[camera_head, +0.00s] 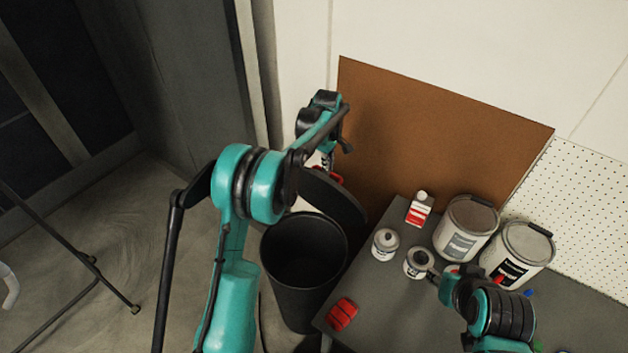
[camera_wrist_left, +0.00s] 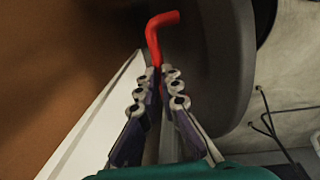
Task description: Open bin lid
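The black bin (camera_head: 278,268) stands on the floor left of the table, its mouth uncovered and its inside dark. Its dark round lid (camera_head: 333,199) is raised and tilted steeply back behind the mouth. My left gripper (camera_head: 320,165) is behind the lid, partly hidden by my arm and the lid. In the left wrist view its fingers (camera_wrist_left: 157,72) are close together on the lower end of the lid's red bent handle (camera_wrist_left: 156,35), and the lid (camera_wrist_left: 225,65) is to the right. My right gripper (camera_head: 435,276) is over the table by the small cans, its fingers unclear.
The grey table (camera_head: 385,315) holds paint cans (camera_head: 465,226), small containers (camera_head: 385,243) and a red object (camera_head: 341,315) near its left edge. A brown board (camera_head: 420,130) stands behind the bin and table. The floor at left is mostly open, with a thin black stand (camera_head: 95,262).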

